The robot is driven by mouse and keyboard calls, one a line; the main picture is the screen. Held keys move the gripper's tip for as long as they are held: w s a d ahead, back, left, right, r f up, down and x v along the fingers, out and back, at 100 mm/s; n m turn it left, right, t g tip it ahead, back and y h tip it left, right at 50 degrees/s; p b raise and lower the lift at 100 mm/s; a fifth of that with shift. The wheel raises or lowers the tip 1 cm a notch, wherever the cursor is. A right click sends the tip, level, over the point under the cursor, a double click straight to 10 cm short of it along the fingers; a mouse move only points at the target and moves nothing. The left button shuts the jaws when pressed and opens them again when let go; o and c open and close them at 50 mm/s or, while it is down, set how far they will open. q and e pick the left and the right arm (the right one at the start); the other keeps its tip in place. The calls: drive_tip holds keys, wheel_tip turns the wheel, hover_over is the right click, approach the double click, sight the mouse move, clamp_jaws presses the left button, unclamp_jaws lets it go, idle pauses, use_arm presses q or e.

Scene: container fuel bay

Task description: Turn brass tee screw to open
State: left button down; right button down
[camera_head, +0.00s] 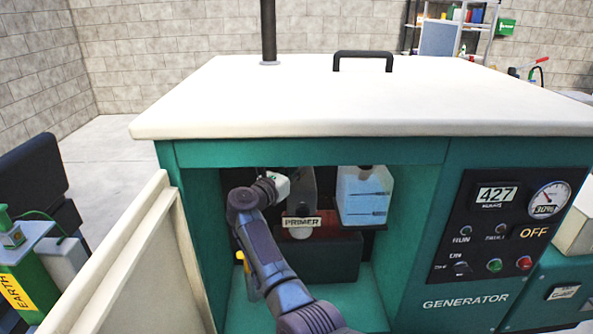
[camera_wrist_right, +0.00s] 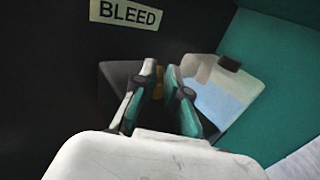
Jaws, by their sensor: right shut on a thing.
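My right gripper (camera_head: 281,186) reaches into the open bay of the green generator (camera_head: 425,250); its white body shows in the head view, its fingertips do not show clearly. In the right wrist view its two fingers (camera_wrist_right: 161,72) are closed in on a small brass-coloured piece, the tee screw (camera_wrist_right: 159,79), which is mostly hidden by the fingers. How far the screw is turned cannot be seen. My left gripper is not in view.
A PRIMER label (camera_head: 302,222) and a translucent tank with blue liquid (camera_head: 364,195) are right of the gripper. The bay's side walls and the white top (camera_head: 350,105) bound the space. An opened cream door panel (camera_head: 140,260) stands at the left. The control panel reads OFF.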

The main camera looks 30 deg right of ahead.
drive_tip(key=n+t+y+p, duration=0.2)
drive_tip(key=t+p, duration=0.1)
drive_tip(key=n+t+y+p, duration=0.1)
drive_tip(key=t+p, duration=0.1)
drive_tip(key=shift+s+d+r+n, duration=0.2)
drive_tip(key=shift+s+r+n, duration=0.05)
drive_tip(key=shift+s+n, duration=0.15)
drive_tip(key=shift+f+n+t+y+p, duration=0.1)
drive_tip(key=shift+n+t+y+p, duration=0.25)
drive_tip(key=shift+p, duration=0.35)
drive_tip(key=shift+f+t, duration=0.15)
drive_tip(key=shift+t, duration=0.1)
drive_tip(key=c, duration=1.2)
unclamp_jaws()
drive_tip(key=shift+w, duration=0.1)
